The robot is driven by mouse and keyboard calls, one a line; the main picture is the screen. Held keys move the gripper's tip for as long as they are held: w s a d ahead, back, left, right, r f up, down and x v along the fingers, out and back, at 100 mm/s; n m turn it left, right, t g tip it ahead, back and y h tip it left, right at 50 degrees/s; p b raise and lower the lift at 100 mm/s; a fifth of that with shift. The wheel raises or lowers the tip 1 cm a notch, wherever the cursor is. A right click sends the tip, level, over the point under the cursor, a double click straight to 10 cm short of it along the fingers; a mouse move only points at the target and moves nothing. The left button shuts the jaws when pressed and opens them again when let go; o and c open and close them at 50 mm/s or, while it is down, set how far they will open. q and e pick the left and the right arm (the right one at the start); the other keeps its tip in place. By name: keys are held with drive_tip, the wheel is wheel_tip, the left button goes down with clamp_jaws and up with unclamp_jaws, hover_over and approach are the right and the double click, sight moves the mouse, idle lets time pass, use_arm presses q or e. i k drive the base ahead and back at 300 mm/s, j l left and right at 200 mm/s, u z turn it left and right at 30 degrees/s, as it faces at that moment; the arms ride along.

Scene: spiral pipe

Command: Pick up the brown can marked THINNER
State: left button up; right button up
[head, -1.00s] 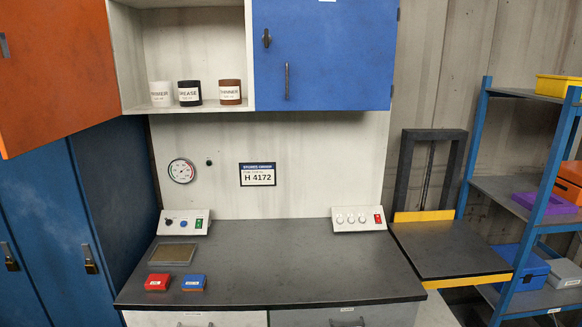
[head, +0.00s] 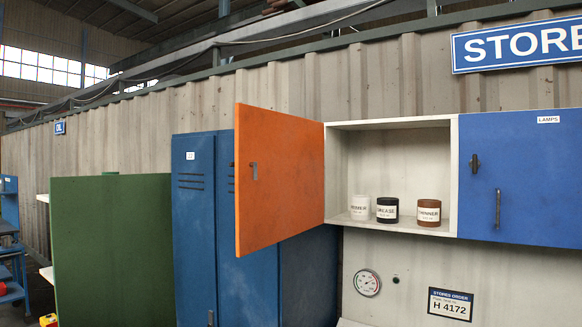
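The brown can marked THINNER (head: 428,213) stands upright on the floor of the open white wall cabinet (head: 391,224), at the right end of a row of three cans. A black can marked GREASE (head: 387,210) stands just left of it. A white can that seems to read PRIMER (head: 360,207) is at the left end. The cabinet's orange door (head: 285,180) is swung open to the left. Neither of my grippers shows in the head view.
A closed blue cabinet door (head: 525,180) marked LAMPS adjoins on the right. A tall blue locker (head: 203,230) and a green panel (head: 112,250) stand to the left. Below the cabinet are a dial gauge (head: 367,283) and an H 4172 sign (head: 450,304).

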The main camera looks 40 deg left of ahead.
sight(428, 213)
drive_tip(key=i+j, duration=0.2)
drive_tip(key=j, duration=0.15)
drive_tip(key=i+j+z, duration=0.1)
drive_tip(key=j, duration=0.2)
drive_tip(key=i+j, duration=0.2)
drive_tip(key=j, duration=0.15)
drive_tip(key=i+j+z, duration=0.15)
drive_tip(key=j, duration=0.2)
drive_tip(key=i+j, duration=0.2)
drive_tip(key=j, duration=0.15)
drive_tip(key=i+j+z, duration=0.1)
drive_tip(key=j, duration=0.25)
